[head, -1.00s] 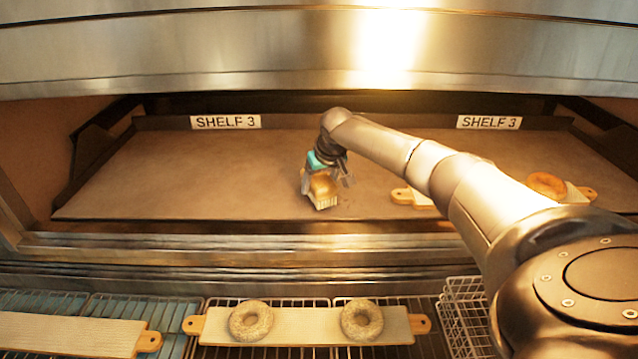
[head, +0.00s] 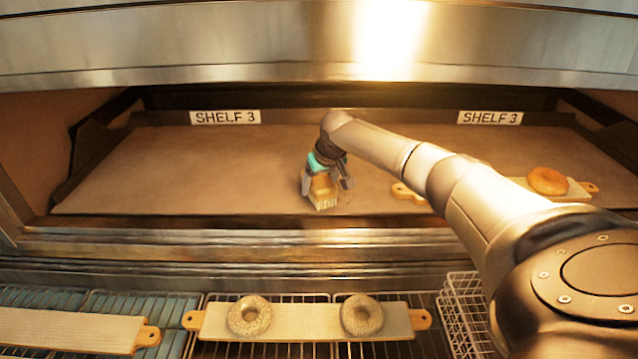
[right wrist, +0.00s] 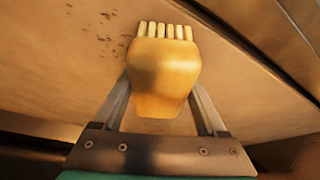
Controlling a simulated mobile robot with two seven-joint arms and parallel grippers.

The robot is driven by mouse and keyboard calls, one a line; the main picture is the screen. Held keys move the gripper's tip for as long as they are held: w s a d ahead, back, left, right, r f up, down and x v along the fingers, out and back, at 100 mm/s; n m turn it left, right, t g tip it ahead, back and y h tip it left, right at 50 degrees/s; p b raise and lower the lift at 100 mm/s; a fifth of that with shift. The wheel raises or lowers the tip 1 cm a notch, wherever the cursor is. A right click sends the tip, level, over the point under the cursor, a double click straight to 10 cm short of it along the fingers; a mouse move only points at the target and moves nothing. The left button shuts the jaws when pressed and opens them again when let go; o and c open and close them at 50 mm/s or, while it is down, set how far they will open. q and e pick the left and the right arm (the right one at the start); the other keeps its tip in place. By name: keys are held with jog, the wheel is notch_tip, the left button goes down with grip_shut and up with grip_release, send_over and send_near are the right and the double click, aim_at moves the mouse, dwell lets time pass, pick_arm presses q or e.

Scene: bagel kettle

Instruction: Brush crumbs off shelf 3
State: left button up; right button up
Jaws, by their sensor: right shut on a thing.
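Shelf 3 (head: 190,175) is a wide brown deck inside the oven, with two labels reading SHELF 3 along its back. My right gripper (head: 325,188) is over the middle of the shelf, near its front edge. It is shut on a brush (head: 321,190) with a wooden handle and pale bristles, which also shows in the right wrist view (right wrist: 165,68). The bristles point down at the shelf; I cannot tell if they touch it. Dark crumbs (right wrist: 108,25) lie on the shelf left of the bristles in the right wrist view. My left gripper is not in view.
A board with an orange-brown bagel (head: 547,180) lies on the shelf's right side, partly behind my right arm. In front, a board (head: 290,326) with two seeded bagels rests on wire racks. An empty board (head: 65,330) lies left, a white wire basket (head: 465,310) right. The shelf's left half is clear.

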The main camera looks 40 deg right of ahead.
aim_at(333, 183)
jog(key=shift+s+d+r+p, duration=0.15)
jog(key=shift+s+d+p, duration=0.6)
jog(key=shift+d, duration=0.1)
jog(key=shift+s+d+p, duration=0.3)
jog(key=shift+s+d, duration=0.1)
jog(key=shift+d, duration=0.1)
jog(key=shift+s+d+p, duration=0.4)
jog(key=shift+s+d, duration=0.45)
jog(key=shift+d, duration=0.15)
jog(key=shift+s+d+f+p, duration=0.15)
jog(key=shift+s+d+p, duration=0.05)
jog(key=shift+s+d, duration=0.8)
jog(key=shift+s+d+f+p, duration=0.1)
jog(key=shift+s+d+p, duration=0.1)
jog(key=shift+s+d, duration=0.75)
jog(key=shift+w+d, duration=0.1)
jog(key=shift+r+p, duration=0.1)
jog(key=shift+p, duration=0.25)
jog(key=shift+w+a, duration=1.4)
jog(key=shift+a, duration=0.1)
